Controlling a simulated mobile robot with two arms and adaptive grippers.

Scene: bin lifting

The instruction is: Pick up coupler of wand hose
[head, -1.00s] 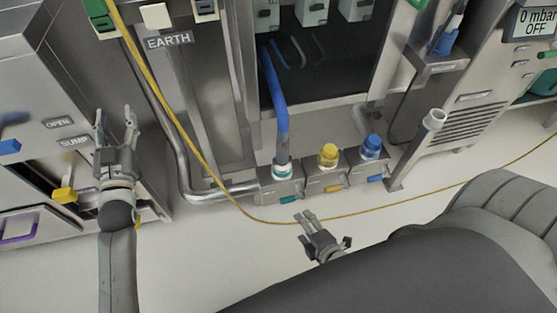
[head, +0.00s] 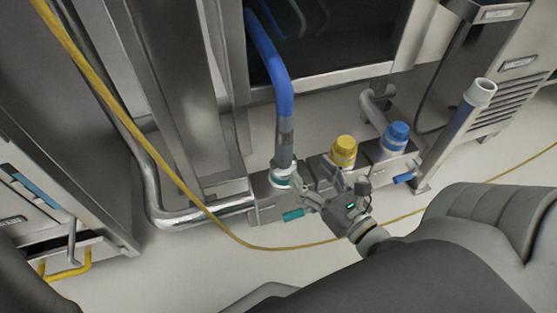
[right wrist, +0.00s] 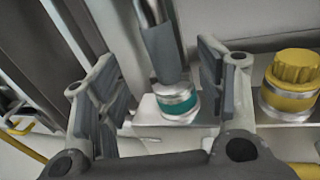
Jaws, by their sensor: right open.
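The wand hose (head: 268,60) is blue and hangs down from the dark cabinet opening. Its grey coupler (head: 284,145) stands upright on a port with a teal ring and teal lever, at the left of the row. My right gripper (head: 303,188) is low beside this port, in front and to the right of it. In the right wrist view the coupler (right wrist: 165,55) and teal ring (right wrist: 178,105) show between the open fingers, which appear clear of them. My left gripper is not in view.
A yellow-capped port (head: 343,152) and a blue-capped port (head: 396,137) stand right of the coupler. A blue tube with a white end (head: 480,93) leans farther right. A yellow cable (head: 185,187) crosses in front. A steel pipe (head: 150,165) runs at the left.

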